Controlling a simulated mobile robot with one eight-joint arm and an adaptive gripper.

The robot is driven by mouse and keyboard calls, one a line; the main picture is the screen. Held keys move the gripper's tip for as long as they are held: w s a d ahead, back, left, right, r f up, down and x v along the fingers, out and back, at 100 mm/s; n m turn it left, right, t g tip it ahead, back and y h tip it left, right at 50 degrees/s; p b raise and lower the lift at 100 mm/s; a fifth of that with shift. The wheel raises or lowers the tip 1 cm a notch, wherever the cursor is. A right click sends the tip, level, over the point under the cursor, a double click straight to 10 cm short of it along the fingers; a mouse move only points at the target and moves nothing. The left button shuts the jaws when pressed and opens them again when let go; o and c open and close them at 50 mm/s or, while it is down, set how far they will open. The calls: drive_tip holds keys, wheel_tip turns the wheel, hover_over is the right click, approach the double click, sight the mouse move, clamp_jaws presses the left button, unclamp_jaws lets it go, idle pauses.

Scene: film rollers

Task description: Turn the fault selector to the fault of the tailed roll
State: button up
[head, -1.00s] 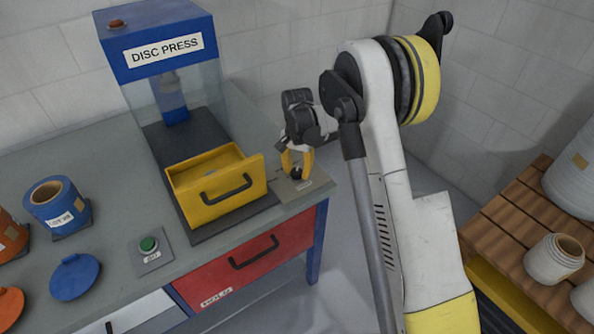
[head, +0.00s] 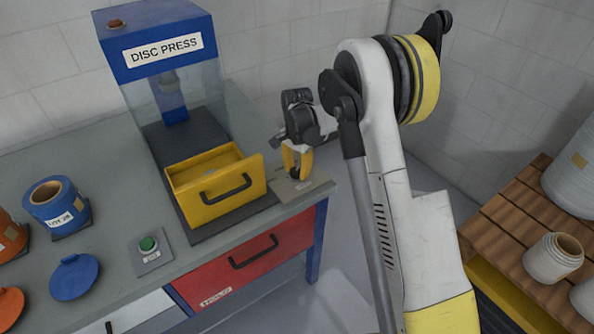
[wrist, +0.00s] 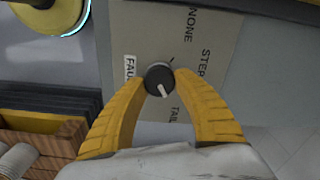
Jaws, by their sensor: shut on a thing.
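The fault selector is a small dark round knob (wrist: 159,78) with a white pointer line, on a grey-beige plate (wrist: 135,30) marked NONE, STEP and TAIL; a FAULT label is partly covered. The pointer line points down and slightly right in the wrist view, toward the TAIL word. My gripper (wrist: 161,80) is shut on the knob, a yellow finger at each side. In the head view my gripper (head: 296,174) is at the plate (head: 312,187) on the bench's right end. I cannot tell which roll is tailed.
The disc press (head: 160,48) stands behind an open yellow drawer (head: 215,187). A blue roll (head: 55,205), an orange roll (head: 10,240), blue disc (head: 74,275) and green button (head: 148,244) are on the left. Pale rolls (head: 552,260) stand on a wooden pallet (head: 500,215) at right.

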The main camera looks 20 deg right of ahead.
sight(297, 170)
drive_tip(key=o, duration=1.2)
wheel_tip(297, 170, up, 12)
